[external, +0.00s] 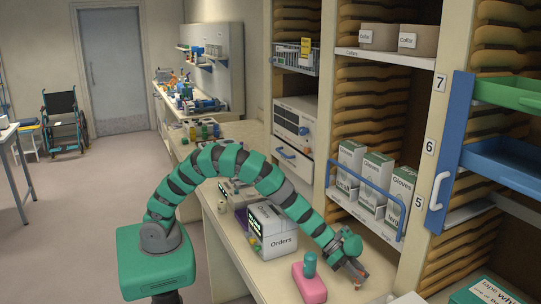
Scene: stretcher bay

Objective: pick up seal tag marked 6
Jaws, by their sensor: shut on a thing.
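My gripper (358,281) is at the end of my green and black arm, low over the counter (325,272) at the front right. It is shut on a small reddish thing between its fingertips. The thing is too small and too covered by the fingers to show any mark, so I cannot tell whether it is the seal tag marked 6. I cannot tell whether it touches the counter.
A pink block with a teal top (310,285) stands just left of my gripper. A white Orders box (272,240) is behind it. Glove boxes (372,190) sit behind a blue rail (372,205). A blue door edge with a handle (437,190) is at right.

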